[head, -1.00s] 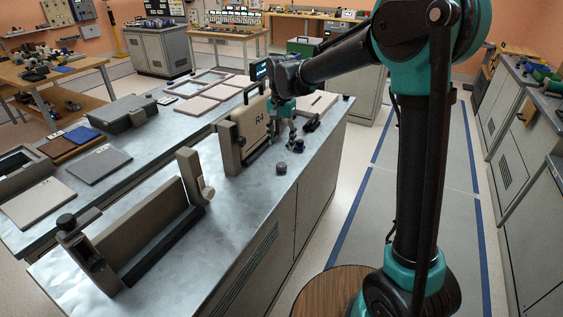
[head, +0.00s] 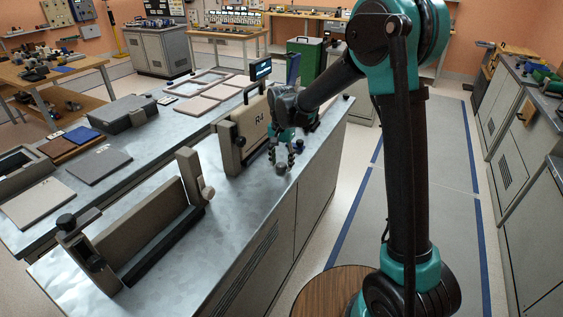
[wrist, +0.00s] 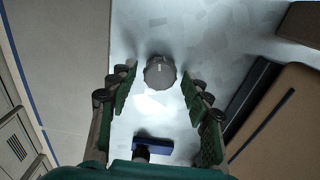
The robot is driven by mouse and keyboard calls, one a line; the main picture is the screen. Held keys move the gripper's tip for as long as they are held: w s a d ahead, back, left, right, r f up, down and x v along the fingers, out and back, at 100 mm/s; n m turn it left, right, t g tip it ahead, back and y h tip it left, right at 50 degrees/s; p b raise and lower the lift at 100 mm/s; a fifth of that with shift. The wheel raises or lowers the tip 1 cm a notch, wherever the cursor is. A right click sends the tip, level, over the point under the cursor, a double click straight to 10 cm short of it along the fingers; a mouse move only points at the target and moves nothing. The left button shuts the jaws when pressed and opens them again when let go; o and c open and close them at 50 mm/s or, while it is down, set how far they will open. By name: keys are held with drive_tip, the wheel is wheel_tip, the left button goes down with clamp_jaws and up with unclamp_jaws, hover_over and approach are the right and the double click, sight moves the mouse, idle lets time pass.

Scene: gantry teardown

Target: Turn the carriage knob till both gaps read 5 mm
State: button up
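A dark round knob (wrist: 160,72) with a pale mark on its top stands on the metal bench. It also shows in the head view (head: 281,169), near the bench's right edge. My gripper (head: 284,160) points down just above it. In the wrist view, my gripper (wrist: 158,86) is open, with one finger on each side of the knob and a visible space on both sides. The tan block marked R4 (head: 250,127) stands upright just left of my gripper. A small display (head: 261,70) stands behind it; its figures are too small to read.
Flat panels (head: 97,163) and a grey case (head: 124,113) lie to the left. A small blue piece (wrist: 155,147) shows low between the fingers in the wrist view.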

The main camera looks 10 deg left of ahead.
drive_tip(key=c, duration=0.9)
drive_tip(key=shift+n, duration=0.3)
drive_tip(key=n, duration=0.3)
drive_tip(key=shift+n, duration=0.3)
drive_tip(key=n, duration=0.3)
drive_tip(key=shift+n, duration=0.4)
drive_tip(key=n, duration=0.6)
drive_tip(key=shift+n, duration=0.3)
drive_tip(key=o, duration=1.2)
drive_tip(key=shift+c, duration=0.2)
